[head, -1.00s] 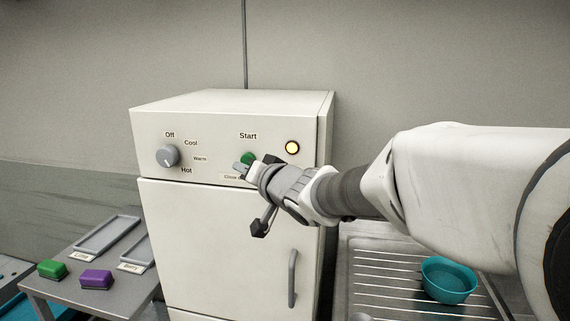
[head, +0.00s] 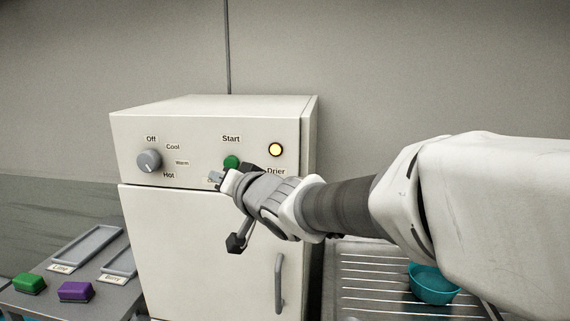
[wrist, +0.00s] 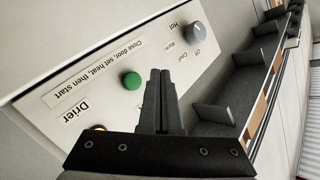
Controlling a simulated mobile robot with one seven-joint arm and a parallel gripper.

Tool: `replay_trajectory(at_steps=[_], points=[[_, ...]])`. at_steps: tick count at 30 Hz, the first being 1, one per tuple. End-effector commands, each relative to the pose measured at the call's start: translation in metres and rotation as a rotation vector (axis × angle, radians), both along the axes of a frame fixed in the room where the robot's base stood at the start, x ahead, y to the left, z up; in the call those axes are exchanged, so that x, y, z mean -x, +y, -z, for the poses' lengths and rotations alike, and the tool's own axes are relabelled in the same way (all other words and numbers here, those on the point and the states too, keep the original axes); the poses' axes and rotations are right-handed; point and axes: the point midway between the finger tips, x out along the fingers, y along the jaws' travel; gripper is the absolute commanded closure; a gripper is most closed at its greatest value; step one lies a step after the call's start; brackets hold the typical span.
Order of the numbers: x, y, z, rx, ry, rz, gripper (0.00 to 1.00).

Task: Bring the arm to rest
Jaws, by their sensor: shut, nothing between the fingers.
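My gripper (head: 216,177) is in front of the drier's control panel in the head view, just below the green start button (head: 231,162). In the wrist view its two fingers (wrist: 161,75) lie together with nothing between them, and the green button (wrist: 131,81) shows beside them, apart in the picture. The white drier (head: 215,230) has its door closed. Its heat knob (head: 149,161) is at the left of the panel, and the amber lamp (head: 276,149) at the right is lit. My arm reaches in from the right and hides part of the panel's lower label.
A green block (head: 29,284) and a purple block (head: 76,292) sit on a grey side table (head: 60,306) at lower left, near shallow trays (head: 85,247). A teal bowl (head: 433,285) stands on the ribbed metal drainer (head: 360,270) at right, below my arm.

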Motion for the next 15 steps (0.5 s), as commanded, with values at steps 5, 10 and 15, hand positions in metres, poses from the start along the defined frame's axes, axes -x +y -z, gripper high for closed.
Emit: replay_trajectory(at_steps=[5,10,15], points=[[-0.003,-0.030,0.001,0.049,0.006,0.069,1.00],[0.008,-0.126,0.016,0.233,0.068,0.261,1.00],[0.058,-0.221,0.049,0.461,0.217,0.395,1.00]])
